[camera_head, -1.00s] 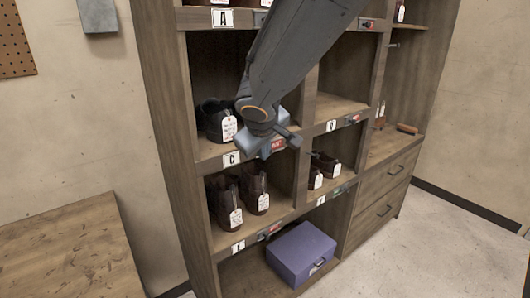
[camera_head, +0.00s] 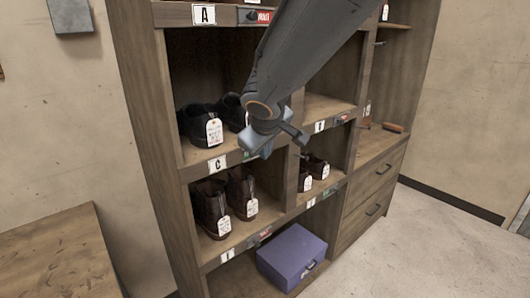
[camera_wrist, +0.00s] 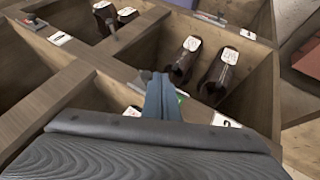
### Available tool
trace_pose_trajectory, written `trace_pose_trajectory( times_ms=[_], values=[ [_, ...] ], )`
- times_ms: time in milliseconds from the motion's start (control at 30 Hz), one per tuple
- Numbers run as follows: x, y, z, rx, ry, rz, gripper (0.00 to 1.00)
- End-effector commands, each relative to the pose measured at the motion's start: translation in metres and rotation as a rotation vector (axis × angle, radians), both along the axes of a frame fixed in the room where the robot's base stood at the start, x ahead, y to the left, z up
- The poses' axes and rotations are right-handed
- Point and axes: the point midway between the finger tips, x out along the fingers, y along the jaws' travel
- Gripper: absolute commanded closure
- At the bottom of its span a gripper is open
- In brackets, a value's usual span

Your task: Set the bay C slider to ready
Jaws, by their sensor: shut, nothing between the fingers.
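The bay C label (camera_head: 217,164) is on the shelf edge under a bay with black shoes (camera_head: 198,124). To its right, a green patch of the bay C slider (camera_head: 246,156) shows beside my gripper (camera_head: 262,145); no red shows there. My gripper is shut and empty, right at the slider strip, and hides the slider's knob and right part. In the wrist view, my shut fingers (camera_wrist: 160,80) point at the shelf edge, with the green patch (camera_wrist: 183,96) just to their right. Whether the fingers touch the knob I cannot tell.
The bay A strip (camera_head: 264,17) above shows red. Brown boots (camera_head: 225,203) stand in the bay below C. A purple box (camera_head: 292,255) sits at the bottom. An upright divider (camera_head: 292,178) stands right of the slider. Open floor (camera_head: 400,250) lies to the right.

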Motion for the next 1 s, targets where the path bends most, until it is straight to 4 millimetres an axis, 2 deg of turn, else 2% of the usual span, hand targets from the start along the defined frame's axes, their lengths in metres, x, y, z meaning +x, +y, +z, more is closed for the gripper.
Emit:
trace_pose_trajectory(
  times_ms=[200,400,600,800,1000],
  values=[
    [-0.016,0.015,-0.009,0.000,-0.001,-0.004,1.00],
    [-0.044,0.015,0.027,0.004,-0.003,-0.003,1.00],
    [-0.068,0.016,0.053,0.003,0.000,0.000,1.00],
    [-0.080,0.014,0.068,0.002,0.001,-0.001,1.00],
    [-0.082,0.013,0.071,0.000,0.002,-0.003,1.00]
  ],
)
